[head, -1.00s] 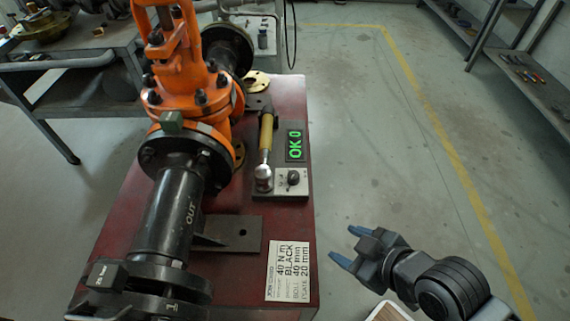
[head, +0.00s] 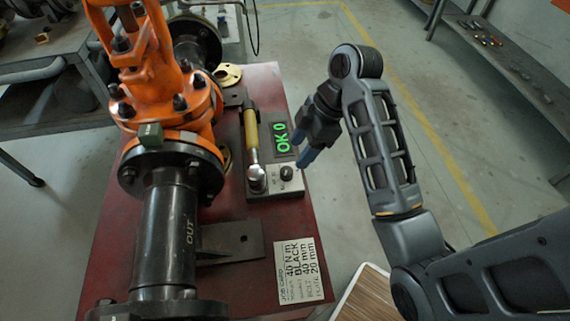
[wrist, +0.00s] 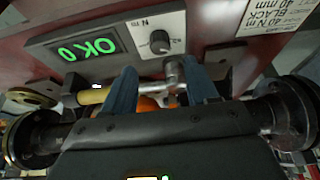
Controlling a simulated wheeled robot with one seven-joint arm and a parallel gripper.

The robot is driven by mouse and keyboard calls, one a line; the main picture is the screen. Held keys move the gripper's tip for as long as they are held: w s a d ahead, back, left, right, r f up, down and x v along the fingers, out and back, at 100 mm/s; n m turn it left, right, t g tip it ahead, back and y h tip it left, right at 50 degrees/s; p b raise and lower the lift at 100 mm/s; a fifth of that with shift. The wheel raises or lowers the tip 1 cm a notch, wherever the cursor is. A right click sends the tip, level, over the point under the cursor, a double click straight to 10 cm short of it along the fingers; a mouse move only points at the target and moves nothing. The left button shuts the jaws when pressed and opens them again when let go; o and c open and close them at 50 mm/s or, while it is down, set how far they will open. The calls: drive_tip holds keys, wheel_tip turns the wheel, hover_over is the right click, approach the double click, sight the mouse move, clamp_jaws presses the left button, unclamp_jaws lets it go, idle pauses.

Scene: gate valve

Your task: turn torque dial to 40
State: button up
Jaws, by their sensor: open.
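The torque dial is a small black knob (head: 287,173) on the grey panel of the torque tester (head: 270,187). It also shows in the wrist view as a black knob (wrist: 159,41) above my fingertips. The green display (head: 281,138) reads "OK 0". A torque wrench with a yellow handle (head: 251,130) lies along the tester, its silver head (head: 256,178) left of the knob. My gripper (head: 304,159), with blue fingers, is open and empty, close to the right of the knob and display. In the wrist view the fingers (wrist: 163,88) are apart and not touching the knob.
The job card (head: 302,270) on the red bench (head: 225,287) reads 40 N m, BLACK. The orange valve (head: 165,100) and black pipe (head: 168,225) stand left of the tester. A shelf with tools (head: 500,55) is at the upper right; floor beyond the bench is clear.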

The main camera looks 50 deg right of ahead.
sight(287, 170)
drive_tip(key=b+x, duration=0.2)
drive_tip(key=x, duration=0.5)
drive_tip(key=shift+a+f, duration=0.1)
drive_tip(key=shift+f, duration=0.2)
drive_tip(key=shift+c, duration=0.5)
drive_tip(key=c, duration=0.9)
drive_tip(key=shift+c, duration=0.2)
